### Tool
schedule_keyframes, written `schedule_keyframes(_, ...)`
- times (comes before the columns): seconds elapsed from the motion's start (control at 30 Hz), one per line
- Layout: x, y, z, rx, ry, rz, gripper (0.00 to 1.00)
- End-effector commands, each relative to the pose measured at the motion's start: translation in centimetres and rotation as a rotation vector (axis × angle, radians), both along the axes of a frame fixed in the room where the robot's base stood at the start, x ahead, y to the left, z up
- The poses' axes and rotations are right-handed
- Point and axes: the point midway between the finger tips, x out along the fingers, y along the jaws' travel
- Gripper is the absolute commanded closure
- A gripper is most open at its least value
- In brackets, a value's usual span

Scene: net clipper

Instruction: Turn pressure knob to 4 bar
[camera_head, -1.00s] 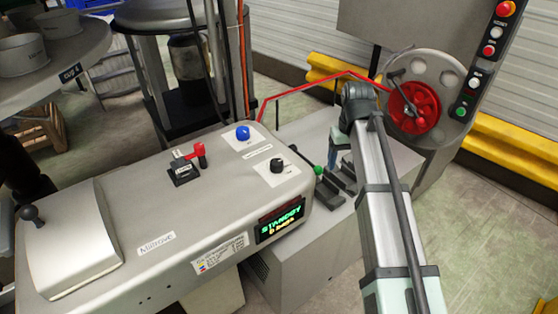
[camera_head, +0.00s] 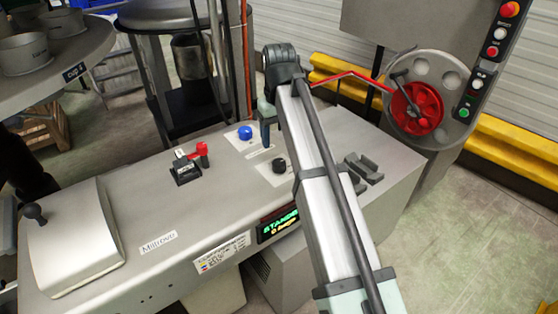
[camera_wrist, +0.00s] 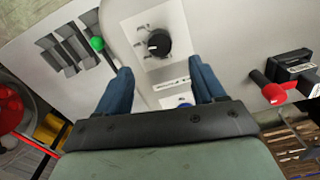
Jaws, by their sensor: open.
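A black knob (camera_head: 279,166) with a pale pointer line sits on a white dial plate on the grey machine top. It also shows in the wrist view (camera_wrist: 158,43), ahead of my fingers. A blue knob (camera_head: 245,132) sits behind it; in the wrist view its top (camera_wrist: 185,103) is mostly hidden by my gripper's body. The plate lettering is too small to read, so I cannot tell which knob is for pressure. My gripper (camera_wrist: 160,69) is open and empty, its two blue fingers apart. In the head view it (camera_head: 265,142) hangs between the two knobs, beside the blue one.
A red-handled switch (camera_head: 190,164) stands left of the knobs. A lit green display (camera_head: 278,222) on the front edge reads STANDBY, partly covered by my arm. Black clamps (camera_head: 363,167) lie to the right. A red handwheel (camera_head: 415,106) is at the back right. A green ball (camera_wrist: 97,43) shows near the clamps.

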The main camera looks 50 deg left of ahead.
Motion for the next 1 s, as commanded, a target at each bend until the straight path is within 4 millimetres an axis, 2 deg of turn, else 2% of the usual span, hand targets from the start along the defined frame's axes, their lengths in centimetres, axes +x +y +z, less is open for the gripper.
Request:
schedule_keyframes(0.03,-0.1,-0.2,-1.0,-0.002,0.001,0.0,0.31)
schedule_keyframes(0.3,0.0,-0.1,-5.7,-0.002,0.0,-0.001,0.31)
schedule_keyframes(0.5,0.0,-0.1,-8.1,-0.001,0.0,-0.001,0.31)
schedule_keyframes(0.7,0.0,0.0,-9.1,0.001,0.0,-0.001,0.31)
schedule_keyframes(1.0,0.0,0.0,-9.3,0.001,0.0,-0.001,0.31)
